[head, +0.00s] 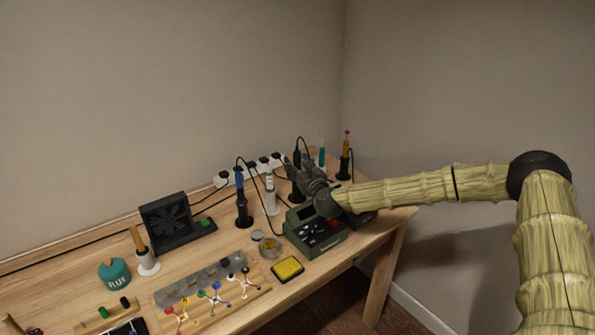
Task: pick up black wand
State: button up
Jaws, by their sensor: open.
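My arm reaches in from the right, and my dark gripper (292,166) is over the right part of the workbench, above the green soldering station. It is open. A black wand (297,156) with a looping black cable stands upright in a dark holder just behind the gripper. The gripper overlaps its lower part in this view, so I cannot tell whether the fingers are around it or only in front of it. Nothing shows clearly between the fingers.
The green station (314,234) sits below the gripper. A blue-handled tool (239,180) and a white one (269,185) stand to its left, a teal one (322,152) and an orange one (346,146) to its right. A yellow sponge (288,269) lies in front.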

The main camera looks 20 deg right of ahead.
grip_shut()
